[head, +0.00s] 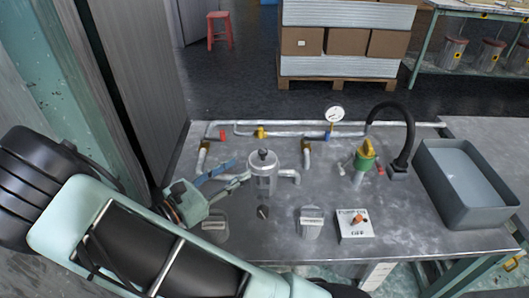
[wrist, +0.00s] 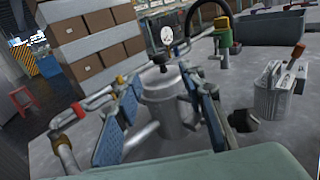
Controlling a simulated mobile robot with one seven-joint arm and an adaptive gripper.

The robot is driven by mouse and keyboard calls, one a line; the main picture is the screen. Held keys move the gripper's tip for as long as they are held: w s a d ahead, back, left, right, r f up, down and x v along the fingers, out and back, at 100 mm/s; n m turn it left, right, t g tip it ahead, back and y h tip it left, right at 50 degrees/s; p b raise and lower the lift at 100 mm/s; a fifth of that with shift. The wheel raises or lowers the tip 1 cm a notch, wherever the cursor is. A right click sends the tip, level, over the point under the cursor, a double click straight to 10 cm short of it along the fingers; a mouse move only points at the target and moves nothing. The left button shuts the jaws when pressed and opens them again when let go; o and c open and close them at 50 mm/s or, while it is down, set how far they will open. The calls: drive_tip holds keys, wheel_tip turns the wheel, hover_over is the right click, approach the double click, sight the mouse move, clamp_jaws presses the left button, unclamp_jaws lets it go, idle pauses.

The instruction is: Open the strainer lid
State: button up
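The strainer (head: 263,184) is a pale grey upright cylinder on the metal bench. Its lid (head: 263,159) sits on top, with a dark round knob (head: 263,152); it looks closed. My gripper (head: 242,170) comes in from the left at about the height of the strainer's upper part, with its fingertips close to its left side. In the wrist view the blue-padded fingers of my gripper (wrist: 164,88) are spread, with the strainer (wrist: 168,108) framed between them. The knob also shows there (wrist: 163,69). I cannot tell whether a finger touches it.
Pipes with red, yellow and blue valve handles (head: 260,133) and a gauge (head: 334,115) run behind. A green-and-yellow valve (head: 364,157), black hose (head: 408,140) and grey bin (head: 428,196) stand right. A switch box (head: 354,232) and grey canister (head: 311,228) are in front.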

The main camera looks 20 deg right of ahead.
sight(259, 154)
drive_tip(key=b+x, duration=0.2)
drive_tip(key=x, duration=0.8)
drive_tip(key=shift+w+d, duration=0.1)
drive_tip(key=shift+d, duration=0.25)
drive_tip(key=shift+c, duration=0.3)
clamp_jaws()
